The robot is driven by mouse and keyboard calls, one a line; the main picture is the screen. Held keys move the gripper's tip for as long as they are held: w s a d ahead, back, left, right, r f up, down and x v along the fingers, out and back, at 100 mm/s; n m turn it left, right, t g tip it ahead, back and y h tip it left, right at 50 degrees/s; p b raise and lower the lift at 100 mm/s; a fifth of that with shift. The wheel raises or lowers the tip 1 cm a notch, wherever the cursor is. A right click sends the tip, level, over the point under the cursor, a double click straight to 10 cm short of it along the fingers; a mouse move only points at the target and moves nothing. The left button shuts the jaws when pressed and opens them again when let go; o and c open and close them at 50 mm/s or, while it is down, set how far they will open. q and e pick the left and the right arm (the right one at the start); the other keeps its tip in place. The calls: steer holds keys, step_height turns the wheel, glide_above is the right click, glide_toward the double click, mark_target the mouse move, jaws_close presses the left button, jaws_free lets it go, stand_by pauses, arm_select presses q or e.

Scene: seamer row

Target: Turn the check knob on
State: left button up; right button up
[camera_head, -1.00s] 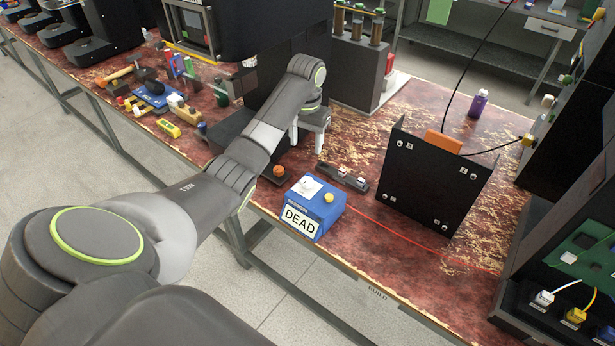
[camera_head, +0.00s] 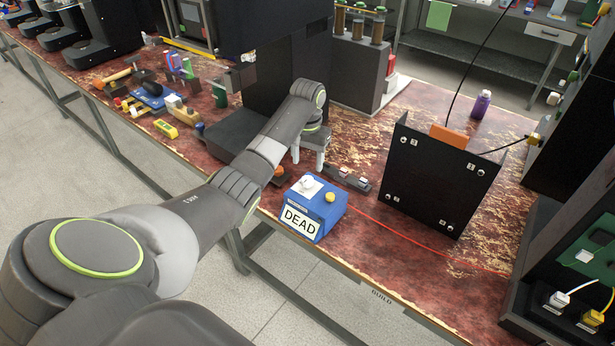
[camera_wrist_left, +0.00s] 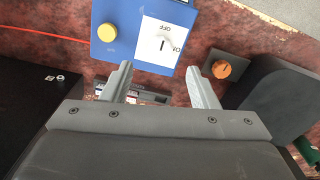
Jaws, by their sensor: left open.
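The check knob is a white knob (camera_head: 307,182) on the white plate of a blue box marked "DEAD" (camera_head: 330,210). In the left wrist view the knob (camera_wrist_left: 162,43) has a dark line on it, and "OFF" shows on the plate beside it. A yellow button (camera_wrist_left: 107,32) is also on the blue box. My left gripper (camera_head: 310,165) is open and empty just behind the box in the head view. In the left wrist view its fingers (camera_wrist_left: 157,78) are apart, with the knob beyond them and roughly between them. My right gripper is not in view.
An orange knob on a dark base (camera_wrist_left: 222,69) sits close to one finger. A dark bar with small white parts (camera_head: 348,179) lies behind the box. A black panel (camera_head: 435,185) stands to the right, and a red wire (camera_head: 400,233) runs from the box.

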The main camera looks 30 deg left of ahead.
mark_target(307, 179)
arm_select(q)
step_height(307, 179, down, 6)
steer(key=shift+f, duration=0.2)
steer(key=c, duration=1)
